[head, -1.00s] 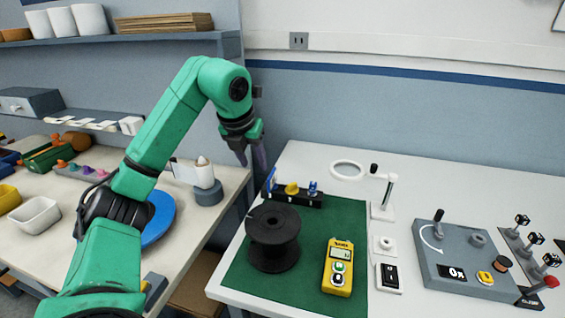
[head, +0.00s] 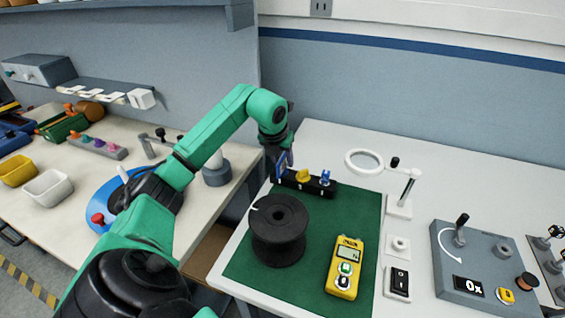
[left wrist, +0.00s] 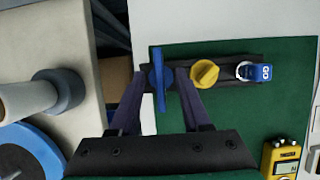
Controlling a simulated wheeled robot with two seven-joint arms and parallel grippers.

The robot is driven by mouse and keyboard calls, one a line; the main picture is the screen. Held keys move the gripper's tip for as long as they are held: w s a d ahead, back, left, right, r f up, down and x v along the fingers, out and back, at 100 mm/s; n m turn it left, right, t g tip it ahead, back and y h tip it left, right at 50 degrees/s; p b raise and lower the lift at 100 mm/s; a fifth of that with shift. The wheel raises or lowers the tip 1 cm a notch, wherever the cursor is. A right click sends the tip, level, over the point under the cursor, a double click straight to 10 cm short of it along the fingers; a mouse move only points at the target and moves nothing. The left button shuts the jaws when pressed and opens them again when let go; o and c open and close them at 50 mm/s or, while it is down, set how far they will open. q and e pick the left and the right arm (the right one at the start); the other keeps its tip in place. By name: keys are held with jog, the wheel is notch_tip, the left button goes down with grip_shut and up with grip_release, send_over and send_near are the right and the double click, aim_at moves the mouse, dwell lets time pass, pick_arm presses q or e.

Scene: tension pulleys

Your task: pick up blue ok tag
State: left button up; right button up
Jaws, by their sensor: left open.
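A black rack (head: 316,187) on the green mat carries a blue tag at its left end (left wrist: 159,78), a yellow piece (head: 303,175) in the middle and another blue piece (head: 325,178) at the right. The left-end blue tag stands upright and looks thin, edge-on, in the left wrist view. The right-end blue piece (left wrist: 256,71) has white lettering there that I cannot read surely. My left gripper (head: 281,163) is open at the rack's left end. In the left wrist view its fingers (left wrist: 160,84) stand on either side of the left-end blue tag. My right gripper is not in view.
A black spool (head: 278,232) and a yellow meter (head: 345,268) stand on the green mat (head: 240,265). A magnifier (head: 364,162) and a grey control box (head: 480,262) are to the right. A gap separates this table from the left bench.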

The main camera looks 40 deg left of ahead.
aim_at(282, 158)
pick_arm(q)
jog(key=shift+w+a+f, duration=0.1)
jog(key=shift+w+f, duration=0.1)
jog(key=shift+f, duration=0.35)
grip_shut()
jog(key=shift+r, duration=0.1)
notch_tip(282, 158, up, 20)
